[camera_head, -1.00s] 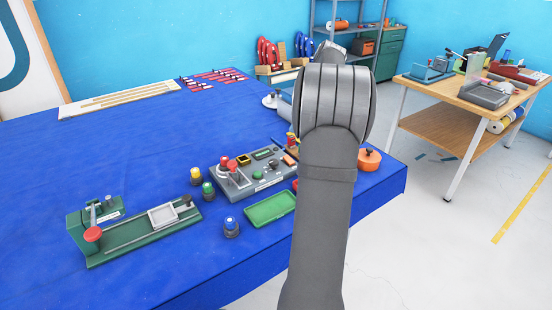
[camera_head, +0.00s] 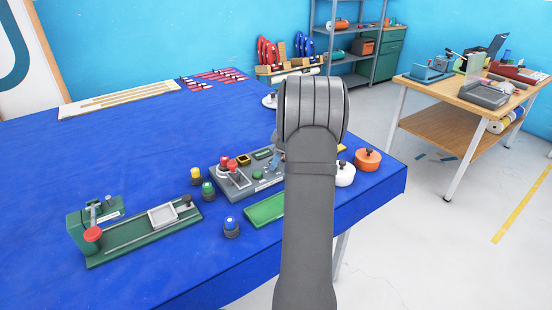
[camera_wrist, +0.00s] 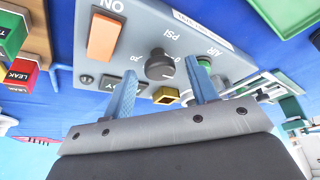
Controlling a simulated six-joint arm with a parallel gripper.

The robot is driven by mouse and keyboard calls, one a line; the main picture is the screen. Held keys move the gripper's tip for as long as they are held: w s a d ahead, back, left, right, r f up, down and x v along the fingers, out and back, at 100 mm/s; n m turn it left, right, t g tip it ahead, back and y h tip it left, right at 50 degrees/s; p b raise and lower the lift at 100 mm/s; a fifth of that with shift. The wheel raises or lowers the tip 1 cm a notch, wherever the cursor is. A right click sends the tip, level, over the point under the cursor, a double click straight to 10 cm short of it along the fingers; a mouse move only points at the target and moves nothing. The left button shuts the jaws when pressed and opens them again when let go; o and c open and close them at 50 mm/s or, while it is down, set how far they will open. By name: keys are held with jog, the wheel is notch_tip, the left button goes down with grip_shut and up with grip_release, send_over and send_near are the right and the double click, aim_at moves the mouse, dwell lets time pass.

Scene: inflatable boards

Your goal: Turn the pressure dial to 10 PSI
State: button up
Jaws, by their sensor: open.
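The pressure dial (camera_wrist: 160,66) is a dark grey round knob on the grey control panel (camera_wrist: 215,35), between the "PSI" lettering and a yellow-framed square button. A "20" and a "0" mark show beside it; its pointer setting is too small to read. My gripper (camera_wrist: 163,68) is open, with its two blue fingers apart and appearing on either side of the dial in the wrist view. I cannot tell whether they touch it. In the head view my arm covers the panel's right end, and I cannot make out the dial there.
An orange switch (camera_wrist: 103,37) and a green button (camera_wrist: 204,63) flank the dial. A green tray (camera_head: 264,209) lies in front. White (camera_head: 344,174) and orange (camera_head: 367,160) round pots stand right. The blue table's left-middle is clear.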

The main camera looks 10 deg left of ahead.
jog(key=shift+f, duration=0.1)
jog(key=c, duration=1)
jog(key=shift+o, duration=0.2)
jog(key=shift+m, duration=0.3)
jog(key=m+t, duration=0.1)
jog(key=m, duration=0.3)
jog(key=shift+s+a+t, duration=0.1)
jog(key=shift+s+t, duration=0.1)
jog(key=shift+t, duration=0.2)
jog(key=shift+s+m+t+h, duration=0.1)
jog(key=shift+m+t+h, duration=0.5)
jog(key=shift+m, duration=1.4)
jog(key=o, duration=1)
jog(key=shift+c, duration=0.2)
